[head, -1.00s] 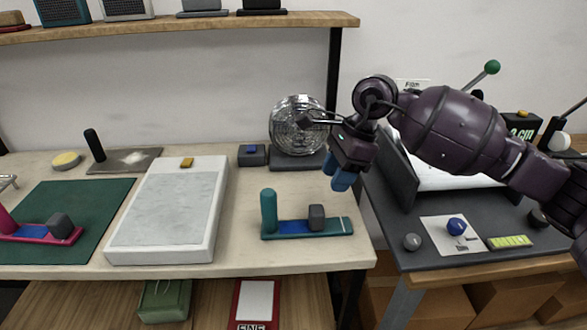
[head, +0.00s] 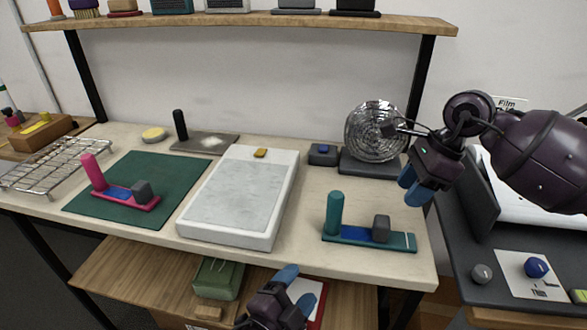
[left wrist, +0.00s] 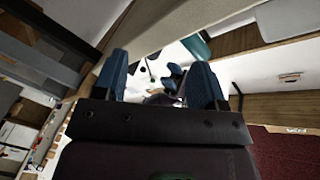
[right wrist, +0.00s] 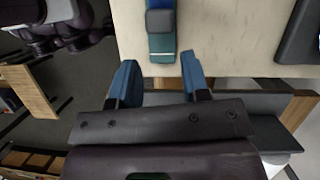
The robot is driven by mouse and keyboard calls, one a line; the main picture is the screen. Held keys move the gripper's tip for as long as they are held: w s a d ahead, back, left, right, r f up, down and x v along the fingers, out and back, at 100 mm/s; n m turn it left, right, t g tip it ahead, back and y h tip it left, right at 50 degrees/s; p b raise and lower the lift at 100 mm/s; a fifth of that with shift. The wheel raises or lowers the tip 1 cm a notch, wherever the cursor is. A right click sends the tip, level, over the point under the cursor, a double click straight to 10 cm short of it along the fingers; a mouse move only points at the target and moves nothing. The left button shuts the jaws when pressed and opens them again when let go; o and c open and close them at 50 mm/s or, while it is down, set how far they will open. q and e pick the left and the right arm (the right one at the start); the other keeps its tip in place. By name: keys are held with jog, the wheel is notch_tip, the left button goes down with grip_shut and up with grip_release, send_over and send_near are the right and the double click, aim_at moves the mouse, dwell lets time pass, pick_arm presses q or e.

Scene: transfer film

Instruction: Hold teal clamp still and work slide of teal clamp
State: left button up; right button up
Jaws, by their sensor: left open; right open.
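The teal clamp (head: 368,236) lies on the right part of the pale table, with an upright teal post at its left end, a blue strip and a dark grey slide block (head: 381,229) toward its right. Its block end also shows in the right wrist view (right wrist: 161,40). My right gripper (head: 415,188) is open and empty, above and to the right of the clamp, apart from it. My left gripper (head: 292,285) is open and empty, low in front of the table's front edge, left of the clamp. Nothing touches the clamp.
A white light box (head: 238,200) stands left of the clamp. A pink clamp (head: 122,193) sits on a green mat (head: 180,180). A wire-caged fan (head: 376,131) and a small grey box (head: 323,154) stand behind the clamp. A dark side table (head: 500,270) is at the right.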

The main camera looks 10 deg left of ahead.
pick_arm(q)
jog(key=w+d+r+m+g+h, duration=0.15)
jog(key=d+r+m+h, duration=0.3)
jog(key=m, duration=0.55)
jog(key=d+r+m+g+h, duration=0.3)
jog(key=r+m+h, duration=0.25)
jog(key=m, duration=0.35)
jog(key=w+a+r+m+g, duration=0.75)
jog(key=w+a+m, duration=0.3)
jog(key=m, duration=0.65)
send_near(331, 201)
jog(key=w+d, duration=0.1)
jog(key=d+f, duration=0.1)
jog(key=d, duration=0.1)
jog(key=shift+w+f, duration=0.2)
jog(key=shift+w, duration=0.15)
jog(key=x, duration=0.5)
jog(key=shift+r, duration=0.1)
jog(key=shift+x, duration=1.05)
jog(key=shift+a+r, duration=0.1)
jog(key=shift+c, duration=0.2)
